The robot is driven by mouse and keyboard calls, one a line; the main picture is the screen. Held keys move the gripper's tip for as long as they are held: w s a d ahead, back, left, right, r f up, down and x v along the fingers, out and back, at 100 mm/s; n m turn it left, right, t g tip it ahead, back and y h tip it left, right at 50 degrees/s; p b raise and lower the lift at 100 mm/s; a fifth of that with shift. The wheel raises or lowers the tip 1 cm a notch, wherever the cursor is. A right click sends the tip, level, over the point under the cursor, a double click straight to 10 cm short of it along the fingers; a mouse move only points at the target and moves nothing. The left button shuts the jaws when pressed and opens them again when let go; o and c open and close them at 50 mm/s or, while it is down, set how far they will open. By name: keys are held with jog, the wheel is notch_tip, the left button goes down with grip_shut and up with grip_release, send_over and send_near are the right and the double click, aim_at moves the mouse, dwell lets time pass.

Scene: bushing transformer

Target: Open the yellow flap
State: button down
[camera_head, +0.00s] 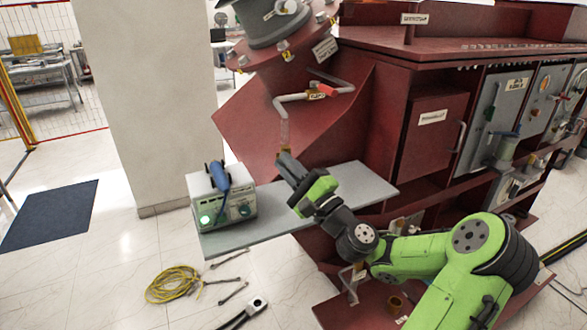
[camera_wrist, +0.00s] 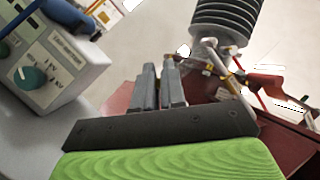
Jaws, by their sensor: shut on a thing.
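My gripper (camera_head: 284,157) is at the lower end of a thin pipe (camera_head: 285,125) on the front of the dark red transformer (camera_head: 300,125). A small yellow-brown piece, seemingly the yellow flap (camera_head: 284,149), shows right at my fingertips. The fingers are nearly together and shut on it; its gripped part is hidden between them. In the wrist view the two grey fingers (camera_wrist: 158,68) stand close and parallel, and what lies between their tips is too small to make out.
A grey shelf (camera_head: 370,185) runs below my gripper. A test box (camera_head: 225,208) with a blue tool on top stands at its left end. The pipe has a red-handled valve (camera_head: 326,91). A coiled yellow cable (camera_head: 173,284) lies on the floor.

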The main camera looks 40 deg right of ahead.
jog(key=shift+w+a+m+g+h+b, duration=0.6)
jog(key=shift+m+g+h, duration=0.85)
jog(key=shift+h, duration=1.4)
jog(key=shift+w+a+m+g+h+b, duration=0.4)
jog(key=shift+a+m+g+h, duration=0.45)
jog(key=shift+m+h, duration=1.45)
jog(key=shift+w+a+m+g+h+b, duration=0.45)
jog(key=shift+m+g+h, duration=0.8)
jog(key=shift+h, duration=2.1)
jog(key=shift+w+a+g, duration=0.1)
jog(key=shift+w+g, duration=0.05)
jog(key=shift+g, duration=0.2)
jog(key=c, duration=1.3)
grip_release()
jog(key=shift+o, duration=0.2)
